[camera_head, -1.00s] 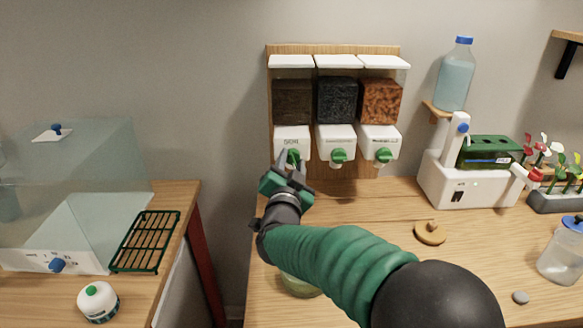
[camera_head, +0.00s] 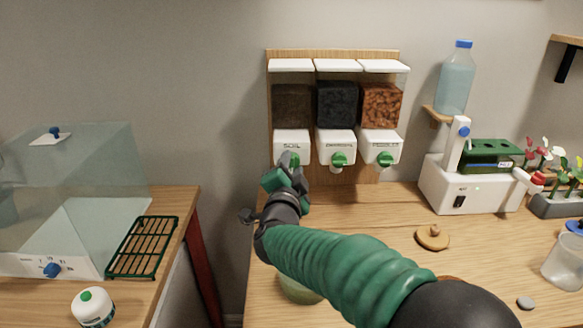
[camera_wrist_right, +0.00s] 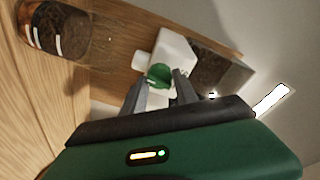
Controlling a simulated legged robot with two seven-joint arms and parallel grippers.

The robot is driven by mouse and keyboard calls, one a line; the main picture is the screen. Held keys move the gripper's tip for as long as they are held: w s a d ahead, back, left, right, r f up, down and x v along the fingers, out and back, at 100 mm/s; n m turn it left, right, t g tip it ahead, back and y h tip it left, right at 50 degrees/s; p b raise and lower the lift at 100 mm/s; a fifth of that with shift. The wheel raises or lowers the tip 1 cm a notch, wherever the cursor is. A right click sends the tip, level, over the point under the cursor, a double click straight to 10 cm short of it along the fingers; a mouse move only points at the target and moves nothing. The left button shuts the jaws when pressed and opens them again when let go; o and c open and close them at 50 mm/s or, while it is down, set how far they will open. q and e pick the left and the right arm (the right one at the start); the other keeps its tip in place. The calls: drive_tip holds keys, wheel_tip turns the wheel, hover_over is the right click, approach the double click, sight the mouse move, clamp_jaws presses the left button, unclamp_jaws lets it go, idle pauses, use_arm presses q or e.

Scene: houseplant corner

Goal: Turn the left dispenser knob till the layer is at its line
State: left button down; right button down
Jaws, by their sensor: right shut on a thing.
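The left dispenser (camera_head: 291,143), labelled soil, hangs on the wall board with dark brown soil in its clear bin. Its green knob (camera_wrist_right: 159,75) sits between the two fingers of my right gripper (camera_wrist_right: 161,90), which is shut on it. In the head view my right gripper (camera_head: 290,168) covers most of that knob. A clear jar (camera_wrist_right: 88,40) with dark contents and white marks shows in the wrist view. In the head view my arm hides most of the jar (camera_head: 296,290). How its layer stands against a line cannot be told. My left gripper is not in view.
The middle dispenser (camera_head: 336,145) and right dispenser (camera_head: 381,148) hang close beside the left one. A white machine (camera_head: 465,190), a water bottle (camera_head: 455,80) and a wooden disc (camera_head: 432,238) are to the right. A glass box (camera_head: 80,200) and green rack (camera_head: 143,247) are left.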

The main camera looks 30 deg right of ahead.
drive_tip(key=shift+a+f, duration=0.1)
drive_tip(key=shift+f, duration=0.25)
drive_tip(key=c, duration=1.4)
unclamp_jaws()
drive_tip(key=o, duration=0.4)
drive_tip(key=shift+w, duration=0.2)
drive_tip(key=shift+o, duration=0.2)
drive_tip(key=shift+s+r, duration=0.1)
drive_tip(key=shift+r, duration=0.05)
drive_tip(key=shift+s+r, duration=0.1)
drive_tip(key=shift+s, duration=0.05)
drive_tip(key=p+v, duration=0.2)
drive_tip(key=v, duration=1.4)
drive_tip(key=shift+s+a, duration=0.2)
